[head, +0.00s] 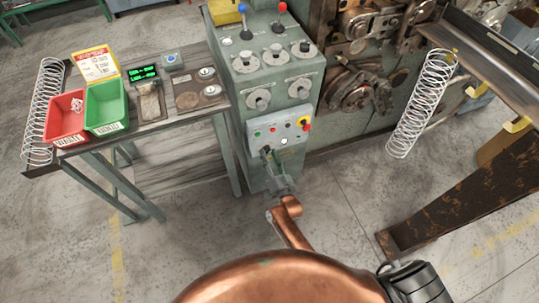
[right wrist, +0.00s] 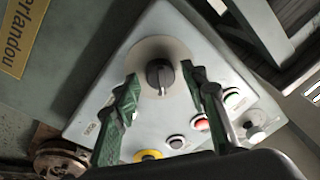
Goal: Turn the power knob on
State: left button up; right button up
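The power knob (right wrist: 160,75) is a black rotary knob on a round pale plate on the grey control panel (right wrist: 165,25). In the right wrist view my right gripper (right wrist: 164,78) is open, with one green finger on each side of the knob and a visible gap to both. I cannot tell how deep the fingertips reach around it. In the head view the right gripper (head: 272,168) is at the lower left of the panel (head: 291,120) and largely covers the knob there. My left gripper is not in view.
The panel also carries several small buttons and a red-on-yellow emergency stop (head: 304,123). Levers and dials are on the green cabinet (head: 240,86) above. A side table (head: 185,125) with red (head: 66,118) and green bins (head: 106,105) stands left. A spring (head: 420,103) hangs right.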

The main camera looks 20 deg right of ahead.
jog(key=shift+s, duration=0.15)
jog(key=s+f, duration=0.1)
jog(key=s, duration=1)
jog(key=shift+s+d+f, duration=0.2)
jog(key=shift+s, duration=0.15)
jog(key=s+d+f+n+g+p, duration=0.25)
jog(key=s+f+g, duration=0.25)
jog(key=s+f, duration=0.75)
jog(key=s+d+f+n+g+p, duration=0.1)
jog(key=s+f+n+g+p, duration=0.3)
jog(key=s+f, duration=0.8)
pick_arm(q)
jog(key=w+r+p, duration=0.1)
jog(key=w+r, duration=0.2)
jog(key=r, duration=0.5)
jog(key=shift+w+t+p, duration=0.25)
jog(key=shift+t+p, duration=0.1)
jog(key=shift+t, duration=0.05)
pick_arm(e)
jog(key=s+d+f+g, duration=0.3)
jog(key=s+f, duration=0.1)
jog(key=s, duration=0.6)
jog(key=s+d+f+n+g, duration=0.1)
jog(key=s+d+f+g, duration=0.2)
jog(key=s, duration=0.8)
jog(key=s+d+f+g, duration=0.4)
jog(key=s, duration=0.7)
jog(key=shift+s+f+n+h, duration=0.15)
jog(key=shift+f+n+h, duration=0.2)
jog(key=shift+f+h, duration=0.05)
